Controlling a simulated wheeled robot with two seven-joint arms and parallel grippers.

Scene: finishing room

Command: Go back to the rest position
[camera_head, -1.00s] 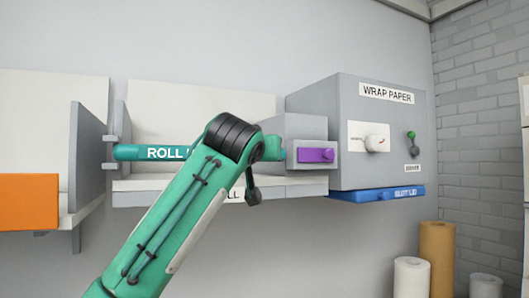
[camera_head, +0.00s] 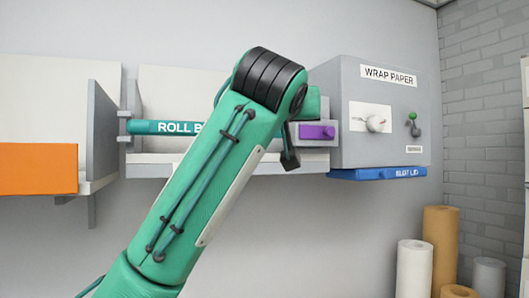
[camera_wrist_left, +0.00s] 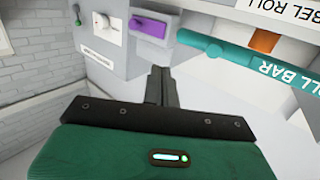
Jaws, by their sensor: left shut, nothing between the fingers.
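My left arm (camera_head: 205,180) rises from the lower left of the head view, bends at a dark ribbed joint, and covers part of the shelf behind. My left gripper (camera_wrist_left: 161,72) shows in the wrist view with its dark fingers together and nothing between them. It points toward the shelf front, apart from the purple block and the roll bar as far as I can tell. In the head view the gripper is mostly hidden behind the arm. My right gripper is in neither view.
The teal roll bar (camera_head: 165,127) spans the shelf bay. A purple block (camera_head: 317,132) sits beside the grey wrap paper box (camera_head: 345,95), which has a knob, a green-tipped lever and a blue slot lid (camera_head: 375,174). Paper rolls (camera_head: 440,240) stand lower right. An orange panel (camera_head: 38,168) is left.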

